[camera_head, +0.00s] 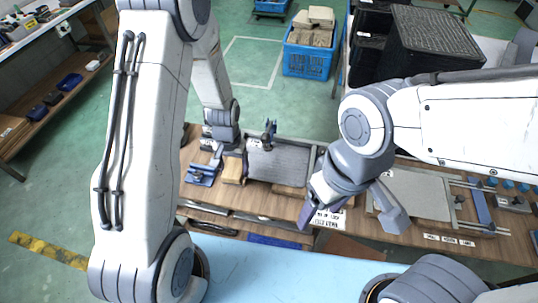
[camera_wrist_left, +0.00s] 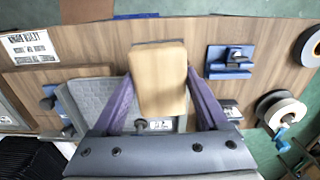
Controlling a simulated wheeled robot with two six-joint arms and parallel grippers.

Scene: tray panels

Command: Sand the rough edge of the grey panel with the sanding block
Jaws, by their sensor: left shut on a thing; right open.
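The grey panel (camera_head: 280,165) lies at the middle of the wooden bench, with a dark clamp at its far edge. It also shows in the left wrist view (camera_wrist_left: 95,98), partly hidden by my gripper. My left gripper (camera_head: 228,158) is shut on the tan sanding block (camera_wrist_left: 160,85), just left of the panel in the head view. Whether the block touches the panel I cannot tell. The rough edge cannot be made out. My right gripper (camera_head: 350,210) is open and empty, above the bench's front, right of the panel.
A second grey panel (camera_head: 418,193) lies in a fixture with rails at the right. A blue clamp (camera_wrist_left: 230,62) stands near the block. A tape roll (camera_wrist_left: 284,110) sits by the bench end. A blue crate (camera_head: 309,58) and black bins (camera_head: 432,45) stand behind.

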